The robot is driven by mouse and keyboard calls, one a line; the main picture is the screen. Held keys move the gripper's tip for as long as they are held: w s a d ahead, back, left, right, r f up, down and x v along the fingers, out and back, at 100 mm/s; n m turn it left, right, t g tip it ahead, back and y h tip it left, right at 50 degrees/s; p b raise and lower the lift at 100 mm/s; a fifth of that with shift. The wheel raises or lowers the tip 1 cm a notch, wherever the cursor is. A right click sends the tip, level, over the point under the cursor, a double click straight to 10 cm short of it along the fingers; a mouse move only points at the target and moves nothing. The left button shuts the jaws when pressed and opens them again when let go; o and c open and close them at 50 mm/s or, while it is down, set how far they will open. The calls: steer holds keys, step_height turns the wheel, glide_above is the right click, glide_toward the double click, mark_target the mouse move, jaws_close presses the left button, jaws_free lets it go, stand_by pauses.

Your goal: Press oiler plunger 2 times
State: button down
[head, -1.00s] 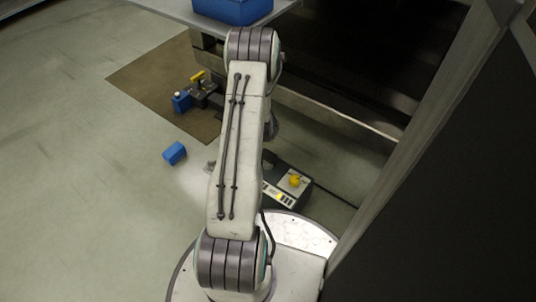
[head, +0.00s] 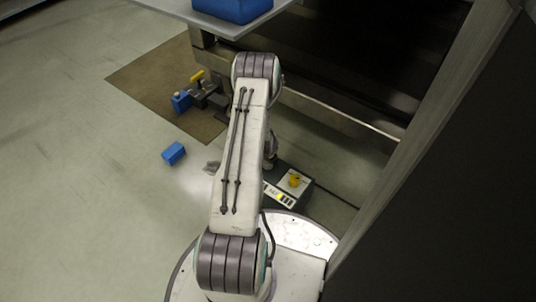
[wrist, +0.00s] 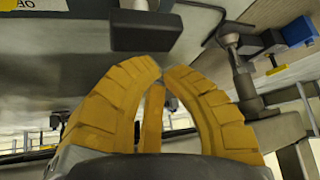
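I cannot single out the oiler plunger with certainty. In the head view, a small blue unit with a pale knob (head: 181,100) stands at the brown mat's near edge, beside a dark fixture with a yellow handle (head: 197,77). In the wrist view, a dark block (wrist: 145,32) on a grey surface lies just beyond my fingertips, and a blue block (wrist: 299,30) on a dark fixture is at the upper right. My gripper (wrist: 163,71) has yellow fingers whose tips nearly meet, with nothing seen between them.
A grey tabletop (head: 200,18) with a blue bin (head: 240,8) is at the top. A loose blue box (head: 174,153) lies on the floor left of my arm. A tall grey post (head: 430,130) and dark panel close off the right. The left floor is clear.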

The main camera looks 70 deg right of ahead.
steer(key=shift+f, duration=1.7)
stand_by(2.9)
steer(key=shift+r, duration=0.25)
steer(key=shift+r+p, duration=0.9)
steer(key=shift+r, duration=0.45)
steer(key=shift+r+p, duration=1.6)
steer(key=shift+r, duration=0.9)
